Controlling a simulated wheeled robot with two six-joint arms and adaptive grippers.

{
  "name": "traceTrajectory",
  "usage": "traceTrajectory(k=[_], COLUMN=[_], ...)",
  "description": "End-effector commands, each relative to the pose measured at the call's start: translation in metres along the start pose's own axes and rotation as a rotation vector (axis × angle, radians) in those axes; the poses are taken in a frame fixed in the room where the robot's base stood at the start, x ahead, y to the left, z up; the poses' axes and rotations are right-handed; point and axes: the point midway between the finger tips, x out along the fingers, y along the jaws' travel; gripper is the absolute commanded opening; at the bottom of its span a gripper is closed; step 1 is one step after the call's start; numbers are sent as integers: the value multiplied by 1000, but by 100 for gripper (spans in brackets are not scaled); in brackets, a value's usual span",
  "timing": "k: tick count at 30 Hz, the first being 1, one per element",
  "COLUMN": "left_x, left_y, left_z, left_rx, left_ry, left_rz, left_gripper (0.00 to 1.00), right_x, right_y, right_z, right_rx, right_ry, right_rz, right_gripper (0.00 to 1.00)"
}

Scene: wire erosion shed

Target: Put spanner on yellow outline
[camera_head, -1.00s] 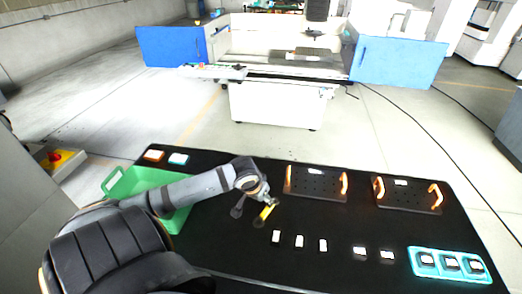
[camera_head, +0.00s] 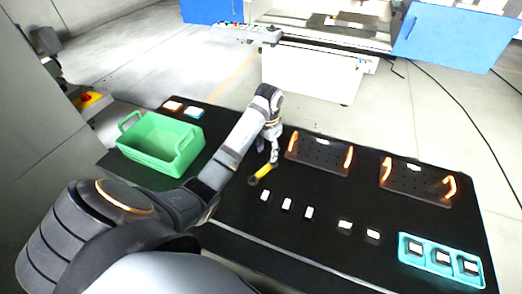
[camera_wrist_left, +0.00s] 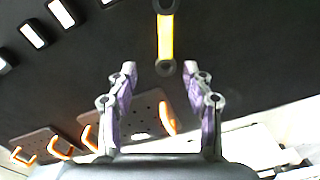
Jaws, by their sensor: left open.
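The spanner (camera_head: 263,172) has a yellow handle and dark ends and lies on the black table top. In the left wrist view the spanner (camera_wrist_left: 166,38) runs up from between the fingertips, with a dark ring at each end. My left gripper (camera_head: 272,150) is at the spanner's far end in the head view. In the left wrist view the gripper (camera_wrist_left: 159,72) is open, a finger on each side of the near ring, holding nothing. I cannot make out a yellow outline in either view. My right gripper is not in view.
A green bin (camera_head: 160,145) stands at the left of the table. Two dark perforated plates with orange handles, one (camera_head: 320,152) nearer and one (camera_head: 416,182) farther right, lie beyond several small white-topped blocks (camera_head: 309,212). A cyan tray (camera_head: 441,258) is at front right.

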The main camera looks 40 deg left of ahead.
Motion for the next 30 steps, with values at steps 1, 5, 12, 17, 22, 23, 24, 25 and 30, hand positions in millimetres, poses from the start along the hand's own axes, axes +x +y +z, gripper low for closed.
traceTrajectory(k=[1,5,12,17,22,23,24,25,30], left_x=[1,14,54,54,74,78,84,90,104], left_y=[-1,-1,-1,-2,-2,-2,-2,-2,-3], left_z=[0,1,1,2,12,15,16,15,14], left_rx=[0,-2,-2,-3,-2,-3,-3,-3,-3], left_ry=[-1,0,3,4,-1,-1,-1,1,3], left_rz=[-1,-2,-2,-3,-1,-1,-1,0,-2], left_gripper=[51,51,51,51,51,51,51,51,51], right_x=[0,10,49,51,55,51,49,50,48], right_y=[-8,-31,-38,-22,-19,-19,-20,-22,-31], right_z=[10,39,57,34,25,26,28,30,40], right_rx=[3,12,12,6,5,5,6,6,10], right_ry=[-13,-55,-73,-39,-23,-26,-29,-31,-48], right_rz=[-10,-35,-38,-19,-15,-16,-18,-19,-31], right_gripper=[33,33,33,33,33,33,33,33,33])
